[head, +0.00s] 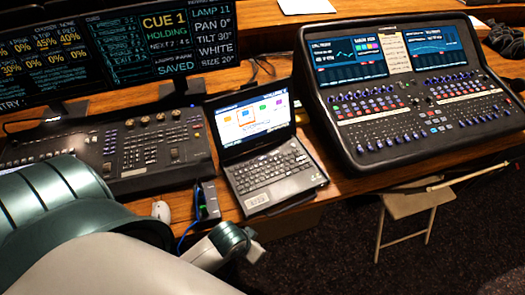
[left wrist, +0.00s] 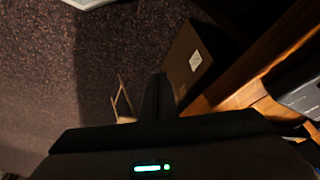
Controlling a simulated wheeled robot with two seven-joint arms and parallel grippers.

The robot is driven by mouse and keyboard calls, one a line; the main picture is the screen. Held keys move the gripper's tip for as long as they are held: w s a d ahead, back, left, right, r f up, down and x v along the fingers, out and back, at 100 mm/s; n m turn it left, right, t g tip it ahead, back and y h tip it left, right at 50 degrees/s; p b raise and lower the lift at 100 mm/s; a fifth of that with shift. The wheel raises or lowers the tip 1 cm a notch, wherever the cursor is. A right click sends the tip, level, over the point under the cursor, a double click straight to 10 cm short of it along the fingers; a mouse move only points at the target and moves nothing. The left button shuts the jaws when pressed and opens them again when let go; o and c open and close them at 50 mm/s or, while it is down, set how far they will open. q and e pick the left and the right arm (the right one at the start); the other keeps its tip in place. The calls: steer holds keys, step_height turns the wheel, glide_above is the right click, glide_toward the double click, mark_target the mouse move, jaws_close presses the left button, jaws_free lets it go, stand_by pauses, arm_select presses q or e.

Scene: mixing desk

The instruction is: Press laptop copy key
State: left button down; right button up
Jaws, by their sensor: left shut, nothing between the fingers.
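The laptop (head: 272,165) stands open on the wooden desk in the middle of the head view, its screen (head: 251,120) lit with coloured tiles. Its black keyboard (head: 270,170) faces up, but single key labels are too small to read, so I cannot pick out the copy key. In the left wrist view my left gripper (left wrist: 159,80) is shut and empty, over the dark floor beyond the desk's edge and apart from the laptop. Its fingers cannot be made out in the head view. My right gripper is in neither view.
A large mixing console (head: 420,100) stands right of the laptop, a lighting desk (head: 110,145) left of it. A white mouse (head: 161,211) and a small dark box (head: 208,203) with a blue cable lie nearby. A folding chair (head: 408,205) stands at the front right.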

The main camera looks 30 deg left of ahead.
arm_select(q)
steer(key=w+r+n+t, duration=0.1)
steer(key=w+r, duration=0.3)
steer(key=w+r+n+p, duration=0.1)
steer(key=w+r, duration=0.4)
steer(key=w+r+n+t+h, duration=0.1)
steer(key=w+r, duration=0.3)
steer(key=w, duration=0.1)
steer(key=shift+a+r+t+p, duration=0.25)
steer(key=shift+r+t+p, duration=0.05)
steer(key=shift+r+p, duration=0.1)
steer(key=w+a+r+n, duration=0.2)
steer(key=w+a+n, duration=0.1)
steer(key=w+a, duration=0.2)
steer(key=w+a+r+n+y, duration=0.1)
steer(key=w+a+r+n, duration=0.2)
steer(key=w+a, duration=0.3)
steer(key=a+n, duration=0.1)
steer(key=a, duration=0.2)
steer(key=shift+w+r+t+y, duration=0.25)
steer(key=shift+t+y, duration=0.05)
steer(key=shift+t, duration=0.1)
steer(key=shift+f, duration=0.15)
